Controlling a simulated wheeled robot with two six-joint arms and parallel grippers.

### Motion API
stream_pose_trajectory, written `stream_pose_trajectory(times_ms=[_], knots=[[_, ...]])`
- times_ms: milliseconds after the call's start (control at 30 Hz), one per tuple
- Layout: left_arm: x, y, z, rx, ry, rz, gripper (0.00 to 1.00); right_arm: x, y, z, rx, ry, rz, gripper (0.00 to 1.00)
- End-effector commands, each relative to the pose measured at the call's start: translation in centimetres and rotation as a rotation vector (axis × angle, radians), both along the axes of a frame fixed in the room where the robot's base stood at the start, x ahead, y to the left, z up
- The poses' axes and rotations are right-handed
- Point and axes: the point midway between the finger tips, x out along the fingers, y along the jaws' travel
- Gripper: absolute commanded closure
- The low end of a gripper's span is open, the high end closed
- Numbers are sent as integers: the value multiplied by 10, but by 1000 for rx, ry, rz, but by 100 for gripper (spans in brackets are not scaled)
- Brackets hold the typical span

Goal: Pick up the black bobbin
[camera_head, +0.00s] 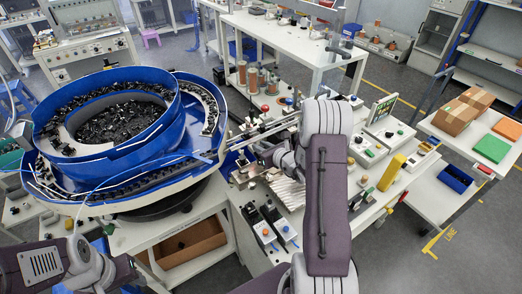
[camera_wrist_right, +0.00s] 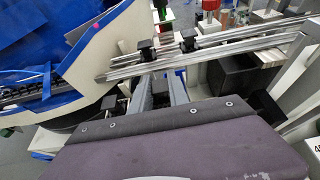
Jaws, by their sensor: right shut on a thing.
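Similar black blocks sit on the rails, one at the left (camera_wrist_right: 145,47) and one further right (camera_wrist_right: 188,39).
The feeder's bowl holds many black parts (camera_head: 115,120). Two small black boxes (camera_head: 262,228) stand on the table in front of the rails. A yellow block (camera_head: 391,172) stands to the right of my right arm. Copper-coloured spools (camera_head: 252,78) stand behind the rails.

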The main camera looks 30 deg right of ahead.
Motion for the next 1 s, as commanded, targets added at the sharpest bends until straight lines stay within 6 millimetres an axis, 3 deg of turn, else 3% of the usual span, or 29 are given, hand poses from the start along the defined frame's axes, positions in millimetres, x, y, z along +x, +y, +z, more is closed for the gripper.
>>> stream_pose_trajectory(times_ms=[133,500,700,1000], knots=[[0,0,-4,0,0,0,53,1,0,32,-5,-7,0,100],[0,0,-7,0,0,0,53,-77,-27,78,-3,-4,-5,100],[0,0,-6,0,0,0,53,-101,-35,93,-2,-2,-2,100],[0,0,-6,0,0,0,53,-111,-37,98,-1,0,1,100]])
